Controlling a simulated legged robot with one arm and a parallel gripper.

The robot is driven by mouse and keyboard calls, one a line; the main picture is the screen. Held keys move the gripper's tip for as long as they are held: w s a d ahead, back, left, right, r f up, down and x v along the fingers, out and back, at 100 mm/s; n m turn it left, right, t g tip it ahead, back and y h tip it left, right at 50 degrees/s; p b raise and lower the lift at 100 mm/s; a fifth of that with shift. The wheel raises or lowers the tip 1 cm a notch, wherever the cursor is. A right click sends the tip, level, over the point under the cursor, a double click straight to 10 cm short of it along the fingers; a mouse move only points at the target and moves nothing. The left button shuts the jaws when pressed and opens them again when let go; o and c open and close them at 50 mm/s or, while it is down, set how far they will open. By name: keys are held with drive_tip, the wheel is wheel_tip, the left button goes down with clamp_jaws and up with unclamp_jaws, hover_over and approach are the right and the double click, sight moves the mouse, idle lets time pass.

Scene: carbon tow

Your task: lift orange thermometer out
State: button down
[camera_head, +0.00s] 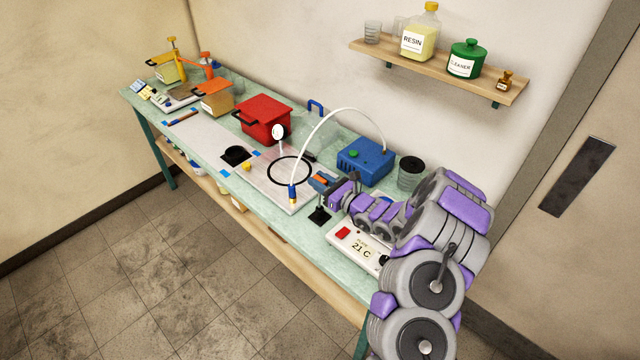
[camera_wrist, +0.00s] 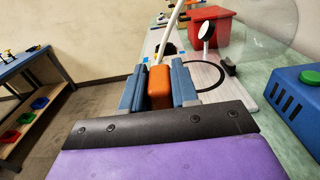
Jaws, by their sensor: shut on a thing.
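My gripper (camera_wrist: 145,92) is shut on the orange thermometer (camera_wrist: 160,84), whose orange body shows between the two blue jaws in the wrist view. In the head view my gripper (camera_head: 322,183) is above the front right part of the bench, with a small patch of the orange thermometer (camera_head: 320,180) visible at its jaws. The thermometer's lower end is hidden in both views. A small black holder (camera_head: 319,216) is on the bench below the gripper. I cannot tell whether the thermometer touches anything below.
A white plate with a black ring (camera_head: 289,157) lies left of my gripper. A white unit reading 21 C (camera_head: 345,239) sits under my arm. A red box (camera_head: 262,121) stands farther left.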

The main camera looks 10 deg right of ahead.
drive_tip(key=shift+r+p, duration=0.45)
drive_tip(key=shift+r, duration=1.2)
